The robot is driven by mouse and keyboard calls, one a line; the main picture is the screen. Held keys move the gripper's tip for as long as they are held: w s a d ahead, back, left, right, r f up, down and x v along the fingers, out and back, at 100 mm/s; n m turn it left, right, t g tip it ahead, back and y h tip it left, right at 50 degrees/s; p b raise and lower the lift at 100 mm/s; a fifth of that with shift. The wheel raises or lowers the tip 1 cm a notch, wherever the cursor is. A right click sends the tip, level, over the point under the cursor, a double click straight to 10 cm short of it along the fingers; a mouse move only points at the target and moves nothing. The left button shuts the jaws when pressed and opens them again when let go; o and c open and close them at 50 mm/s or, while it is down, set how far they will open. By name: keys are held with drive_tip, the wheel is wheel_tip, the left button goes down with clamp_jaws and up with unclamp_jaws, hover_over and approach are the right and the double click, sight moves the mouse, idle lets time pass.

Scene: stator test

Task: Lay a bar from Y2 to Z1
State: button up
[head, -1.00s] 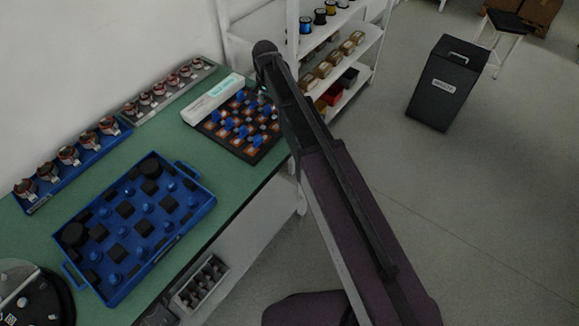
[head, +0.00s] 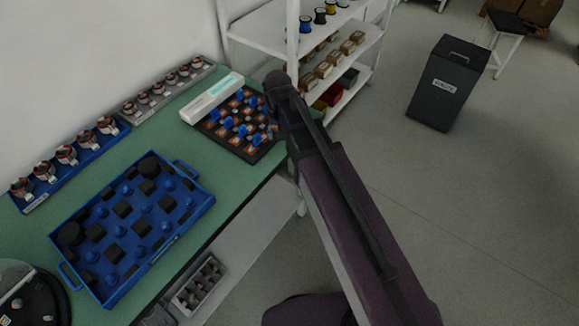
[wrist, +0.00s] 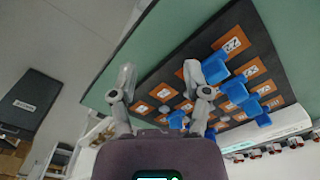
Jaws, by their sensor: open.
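The black board (head: 237,150) with orange labelled squares lies at the far right end of the green table. Several blue pieces stand on it. In the wrist view the board (wrist: 185,62) fills the upper right. One orange square (wrist: 231,44) has a label that looks like Z2; the other labels are too small to read surely, so I cannot tell Y2 or Z1. Blue pieces (wrist: 215,68) show right of my gripper. My gripper (wrist: 158,72) is open and empty, its fingers apart over the board. In the head view my arm hides the gripper and the board's right edge.
A blue tray (head: 107,290) with black blocks and blue pegs is at the near left. A white box (head: 211,97) lies behind the board. Blue (head: 82,164) and grey (head: 166,92) racks line the wall. White shelves (head: 262,41) stand beyond the table.

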drive_tip(key=s+d+f+n+b, duration=0.1)
drive_tip(key=s+d+n, duration=0.2)
drive_tip(key=s, duration=0.8)
drive_tip(key=shift+s+n, duration=0.35)
drive_tip(key=shift+n, duration=0.85)
drive_tip(key=shift+f, duration=0.1)
